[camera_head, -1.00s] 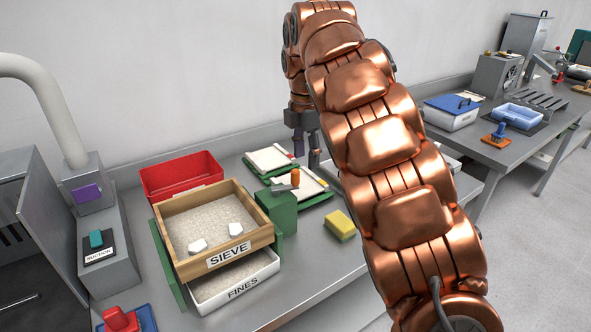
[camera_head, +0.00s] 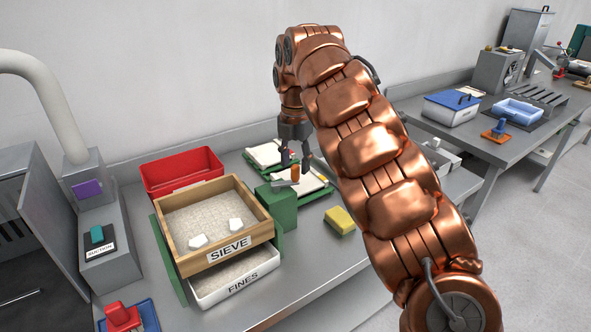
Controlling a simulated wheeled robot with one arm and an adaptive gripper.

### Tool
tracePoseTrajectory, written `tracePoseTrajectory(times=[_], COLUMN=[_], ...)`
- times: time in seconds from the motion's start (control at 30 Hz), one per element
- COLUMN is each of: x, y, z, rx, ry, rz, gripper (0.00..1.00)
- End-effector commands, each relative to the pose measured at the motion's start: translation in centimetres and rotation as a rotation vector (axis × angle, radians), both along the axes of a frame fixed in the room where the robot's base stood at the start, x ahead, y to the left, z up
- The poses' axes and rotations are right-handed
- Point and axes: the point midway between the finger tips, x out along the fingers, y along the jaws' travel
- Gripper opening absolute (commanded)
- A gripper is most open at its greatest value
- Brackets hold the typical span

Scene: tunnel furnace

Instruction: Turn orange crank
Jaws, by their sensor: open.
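The orange crank handle (camera_head: 295,172) stands upright on a grey crank arm (camera_head: 283,183) at the top of a green block (camera_head: 277,205), to the right of the sieve. My gripper (camera_head: 295,163) points down over the handle. Its two dark fingers are open, one on each side of the handle in this view, and the handle's upper end shows between them. I cannot tell the exact depth between fingers and handle. My copper arm reaches in from the lower right and covers part of the bench.
The wooden sieve box (camera_head: 173,235) with white lumps sits above the white fines tray (camera_head: 206,301). A red bin (camera_head: 182,170) stands behind it. A yellow sponge (camera_head: 340,221) lies right of the crank. Green-edged trays (camera_head: 314,194) lie behind.

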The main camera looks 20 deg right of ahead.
Motion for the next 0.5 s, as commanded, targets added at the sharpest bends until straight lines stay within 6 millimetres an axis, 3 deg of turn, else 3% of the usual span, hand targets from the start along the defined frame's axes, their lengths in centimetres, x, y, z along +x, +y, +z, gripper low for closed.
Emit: tracePoseTrajectory(times=[0.23,0.5], x=[0.0,0.1], y=[0.0,0.0], z=[-2.0,-2.9], rx=[0.0,0.0], ry=[0.003,-0.003], rz=[0.0,0.0], gripper=[0.5,0.5])
